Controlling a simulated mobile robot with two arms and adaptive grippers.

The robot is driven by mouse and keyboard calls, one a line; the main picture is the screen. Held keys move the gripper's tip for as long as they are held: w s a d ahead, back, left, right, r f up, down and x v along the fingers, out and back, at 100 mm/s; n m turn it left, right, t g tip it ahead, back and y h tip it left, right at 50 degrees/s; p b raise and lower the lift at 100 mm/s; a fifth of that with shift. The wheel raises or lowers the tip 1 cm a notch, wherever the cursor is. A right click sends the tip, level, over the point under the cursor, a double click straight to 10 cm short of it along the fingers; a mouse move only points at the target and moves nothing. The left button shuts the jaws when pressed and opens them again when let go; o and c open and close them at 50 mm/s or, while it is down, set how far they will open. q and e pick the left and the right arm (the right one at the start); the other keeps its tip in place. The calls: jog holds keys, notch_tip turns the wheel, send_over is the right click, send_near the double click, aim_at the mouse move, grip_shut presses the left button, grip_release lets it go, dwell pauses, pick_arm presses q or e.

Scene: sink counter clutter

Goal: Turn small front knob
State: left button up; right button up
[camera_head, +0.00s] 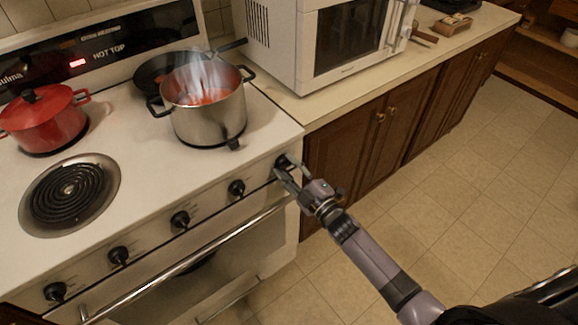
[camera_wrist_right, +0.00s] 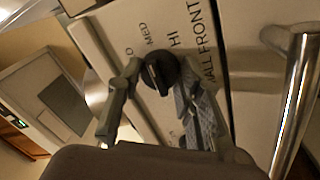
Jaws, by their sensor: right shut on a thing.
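The small front knob (camera_wrist_right: 160,72) is black and round, on the white stove front. The wrist view shows "HI", "MED" and part of "ALL FRONT" lettered beside it. In the head view this knob (camera_head: 281,160) is the rightmost in the row, partly hidden by the fingers. My right gripper (camera_head: 284,167) reaches it from the lower right. In the wrist view my right gripper (camera_wrist_right: 158,82) has one finger on each side of the knob and is shut on it. My left gripper is not in view.
Other knobs (camera_head: 180,220) line the stove front above the oven handle (camera_head: 190,262). A steaming steel pot (camera_head: 209,112) stands near the right knob, in front of a dark pan. A red pot (camera_head: 42,122) stands at left. A microwave (camera_head: 318,45) is on the counter. The floor at right is clear.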

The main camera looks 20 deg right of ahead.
jog(key=m+p, duration=0.1)
jog(key=m, duration=0.4)
jog(key=shift+h, duration=0.3)
jog(key=shift+a+m+h+p, duration=0.1)
jog(key=shift+m+h+p, duration=0.3)
jog(key=shift+m, duration=2)
jog(key=o, duration=1.2)
jog(key=shift+s+f, duration=0.1)
jog(key=shift+s, duration=0.45)
jog(key=v, duration=1.1)
jog(key=shift+d, duration=0.2)
